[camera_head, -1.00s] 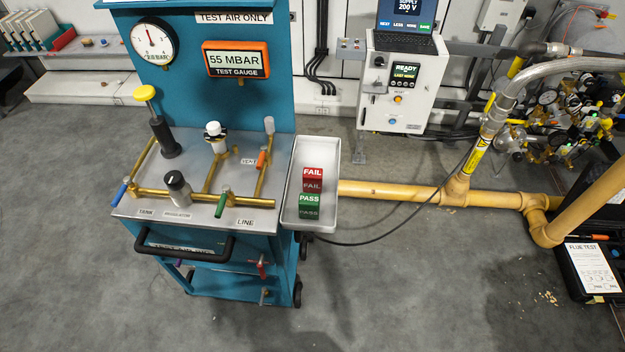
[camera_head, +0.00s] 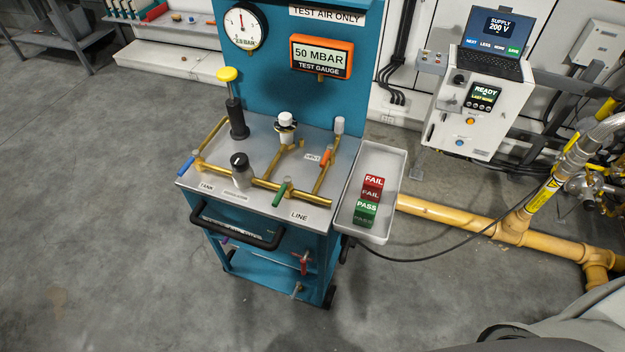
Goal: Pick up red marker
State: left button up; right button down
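The red marker (camera_head: 373,182) is a small block with FAIL on its top and front. It stands in the grey tray (camera_head: 394,163) on the right side of the blue test cart. The green PASS marker (camera_head: 366,208) stands just in front of it in the same tray. Neither of my grippers shows in this view, and nothing touches the markers.
The blue cart (camera_head: 270,300) has valves, a black pull handle and a gauge (camera_head: 321,56) reading 50 MBAR. A yellow pipe (camera_head: 455,218) and black cable run right of the tray. A control box (camera_head: 478,105) with laptop stands behind. Floor left is clear.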

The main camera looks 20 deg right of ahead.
aim_at(372, 185)
jog(key=i+l+u, duration=0.1)
jog(key=l+u, duration=0.35)
jog(key=l, duration=0.15)
jog(key=l+u, duration=0.4)
jog(key=l, duration=0.2)
jog(key=l+u, duration=0.45)
jog(key=l, duration=0.15)
jog(key=k+l+u, duration=0.2)
jog(key=l+u, duration=0.25)
jog(key=l, duration=0.15)
